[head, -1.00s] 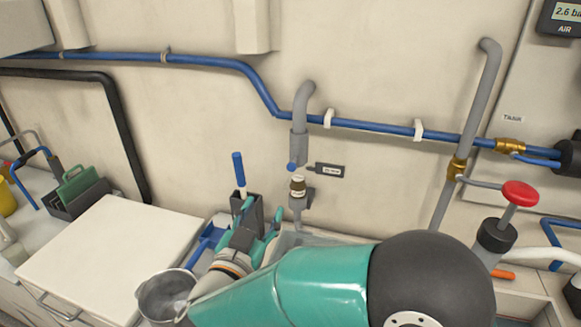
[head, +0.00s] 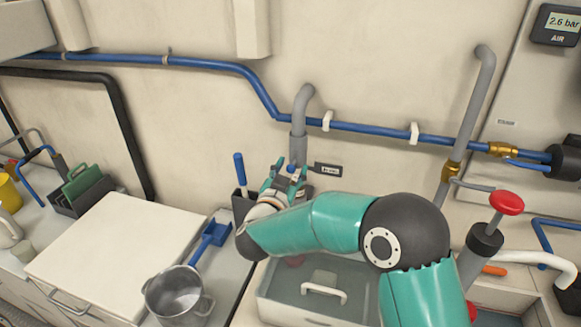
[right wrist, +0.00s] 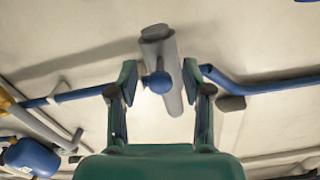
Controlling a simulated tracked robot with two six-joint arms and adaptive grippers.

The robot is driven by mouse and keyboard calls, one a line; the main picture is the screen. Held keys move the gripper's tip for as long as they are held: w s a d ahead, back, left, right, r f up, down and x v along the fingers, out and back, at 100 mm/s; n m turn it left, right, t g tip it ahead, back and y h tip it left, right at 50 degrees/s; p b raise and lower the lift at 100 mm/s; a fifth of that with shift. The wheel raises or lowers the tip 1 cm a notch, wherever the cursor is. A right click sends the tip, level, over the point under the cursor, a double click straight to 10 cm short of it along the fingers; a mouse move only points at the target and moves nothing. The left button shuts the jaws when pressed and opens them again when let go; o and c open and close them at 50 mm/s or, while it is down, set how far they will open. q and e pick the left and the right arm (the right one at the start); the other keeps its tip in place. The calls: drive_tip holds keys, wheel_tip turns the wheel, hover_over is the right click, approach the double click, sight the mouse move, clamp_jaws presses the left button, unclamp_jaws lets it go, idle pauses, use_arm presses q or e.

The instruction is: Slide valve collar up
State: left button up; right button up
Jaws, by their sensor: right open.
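The grey valve collar (head: 298,148) sits around the lower end of a grey bent pipe on the wall. A small blue knob (head: 291,169) shows just below it, and a dark label tag (head: 328,169) is beside it. My right gripper (head: 286,179) is open at the knob, below the collar. In the right wrist view, my right gripper (right wrist: 160,85) has its two fingers apart on either side of the blue knob (right wrist: 158,82) and grey pipe (right wrist: 173,97). I cannot tell whether they touch. My gripper hides the fitting under the collar. My left gripper is not in view.
A blue pipe (head: 372,128) runs along the wall. A clear-lidded bin (head: 315,280) lies below my right arm. A metal pot (head: 178,290), a blue scoop (head: 211,236) and a white board (head: 110,243) are to the left. A red-topped plunger (head: 507,203) stands at right.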

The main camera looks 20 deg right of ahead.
clamp_jaws()
idle(0.3)
drive_tip(key=shift+f+b, duration=0.6)
drive_tip(key=shift+b, duration=0.25)
drive_tip(key=shift+r, duration=0.15)
unclamp_jaws()
